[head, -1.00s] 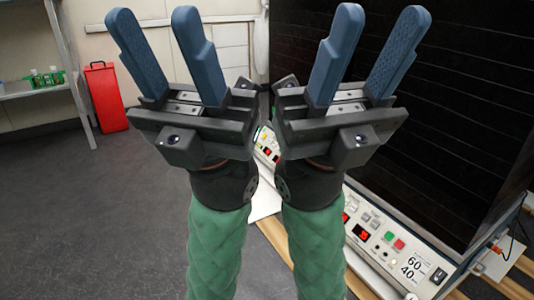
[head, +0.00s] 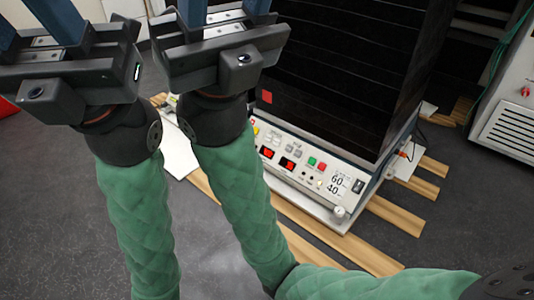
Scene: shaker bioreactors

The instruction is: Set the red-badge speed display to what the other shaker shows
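My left gripper (head: 42,25) and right gripper (head: 225,8) are raised, open and empty, fingertips cut off by the top edge. Both are apart from the panel.
The shaker stands on a pale base over wooden slats (head: 350,252). A light grey machine (head: 505,110) with a vent and a red knob stands at the right; I cannot tell whether it is a shaker. Dark floor (head: 440,255) is clear in front.

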